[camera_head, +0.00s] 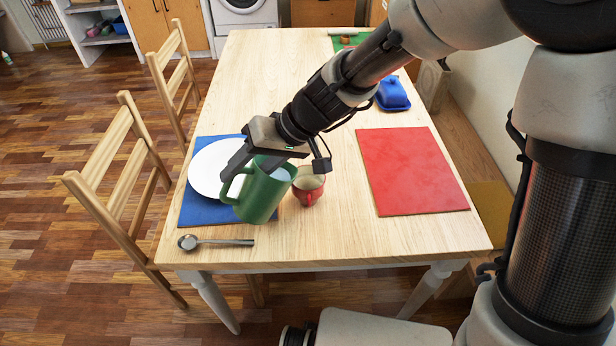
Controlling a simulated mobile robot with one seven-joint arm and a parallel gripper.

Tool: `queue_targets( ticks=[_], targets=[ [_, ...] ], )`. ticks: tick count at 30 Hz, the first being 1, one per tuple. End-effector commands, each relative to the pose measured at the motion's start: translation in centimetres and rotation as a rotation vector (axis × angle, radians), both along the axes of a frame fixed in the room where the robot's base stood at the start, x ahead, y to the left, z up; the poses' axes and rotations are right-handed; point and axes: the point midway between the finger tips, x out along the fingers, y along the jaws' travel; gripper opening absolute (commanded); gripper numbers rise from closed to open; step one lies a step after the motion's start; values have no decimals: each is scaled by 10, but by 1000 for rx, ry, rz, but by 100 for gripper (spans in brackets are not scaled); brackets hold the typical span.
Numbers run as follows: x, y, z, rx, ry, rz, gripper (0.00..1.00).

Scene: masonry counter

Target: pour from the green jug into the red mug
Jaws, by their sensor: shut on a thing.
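The green jug (262,195) is at the left-centre of the wooden table, tilted slightly to the right. My gripper (246,160) is shut on it near its rim and handle side, and the fingers partly cover the rim. The jug's interior looks pale, but I cannot tell what is in it. The red mug (308,187) stands upright on the table just right of the jug, its opening facing up. The jug's rim is close to the mug's rim; I cannot tell whether they touch. No stream shows between them.
The wooden table (330,228) holds a blue mat (205,215) with a white plate (207,172), a spoon (216,242), a red mat (412,172) and a blue butter dish (393,95). Wooden chairs (120,180) stand along the left. The table's front right is clear.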

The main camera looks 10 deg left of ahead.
Motion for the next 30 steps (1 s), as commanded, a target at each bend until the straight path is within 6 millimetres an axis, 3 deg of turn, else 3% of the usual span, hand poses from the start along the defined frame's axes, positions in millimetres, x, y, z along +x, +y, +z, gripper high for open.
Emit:
queue_targets(
  ticks=[30],
  targets=[
    [9, -9, 4, 66, 58, 1, 0]
  ],
)
